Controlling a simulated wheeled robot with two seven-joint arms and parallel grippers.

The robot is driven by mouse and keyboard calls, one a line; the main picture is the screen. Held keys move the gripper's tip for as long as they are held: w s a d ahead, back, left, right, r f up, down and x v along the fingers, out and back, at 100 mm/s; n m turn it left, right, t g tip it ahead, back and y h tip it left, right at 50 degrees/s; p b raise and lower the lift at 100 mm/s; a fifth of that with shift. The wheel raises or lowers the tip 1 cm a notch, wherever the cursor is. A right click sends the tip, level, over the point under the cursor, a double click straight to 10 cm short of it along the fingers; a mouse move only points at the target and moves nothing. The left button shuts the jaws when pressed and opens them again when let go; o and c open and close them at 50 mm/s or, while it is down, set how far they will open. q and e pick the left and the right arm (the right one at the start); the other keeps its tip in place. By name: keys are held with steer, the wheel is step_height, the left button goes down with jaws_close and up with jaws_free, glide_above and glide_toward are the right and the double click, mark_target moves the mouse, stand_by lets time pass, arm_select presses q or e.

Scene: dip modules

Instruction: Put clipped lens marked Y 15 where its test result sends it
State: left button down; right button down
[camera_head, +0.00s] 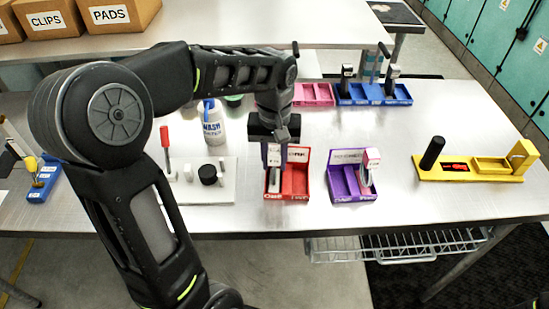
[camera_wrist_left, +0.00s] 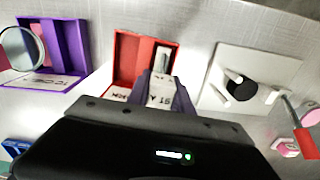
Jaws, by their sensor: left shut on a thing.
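My left gripper (camera_head: 273,152) is shut on a clipped lens whose white tag (camera_wrist_left: 158,90) reads Y 15 in the left wrist view. It holds the lens at the left side of the red tray (camera_head: 294,185); the tray also shows in the left wrist view (camera_wrist_left: 128,58). I cannot tell whether the lens touches the tray floor. The lens itself is mostly hidden by the gripper and tag. A purple tray (camera_head: 342,183) stands right of the red one, with another clipped lens (camera_head: 370,168) upright at its right side. My right gripper is not in view.
A pink tray (camera_head: 313,94) and a blue tray (camera_head: 374,93) with clipped items stand behind. A yellow fixture (camera_head: 492,166) is at right. A white board (camera_head: 222,190) with a black puck, a wash bottle (camera_head: 212,128) and a blue holder (camera_head: 42,183) are at left.

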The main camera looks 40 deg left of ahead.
arm_select(q)
steer(key=shift+f, duration=0.25)
steer(key=c, duration=1.1)
jaws_free()
steer(key=shift+r, duration=0.1)
steer(key=shift+r, duration=0.15)
step_height(320, 180, up, 8)
steer(key=shift+f, duration=0.1)
step_height(320, 180, up, 4)
steer(key=shift+r+p, duration=0.2)
steer(key=shift+p, duration=0.9)
steer(key=shift+f, duration=0.1)
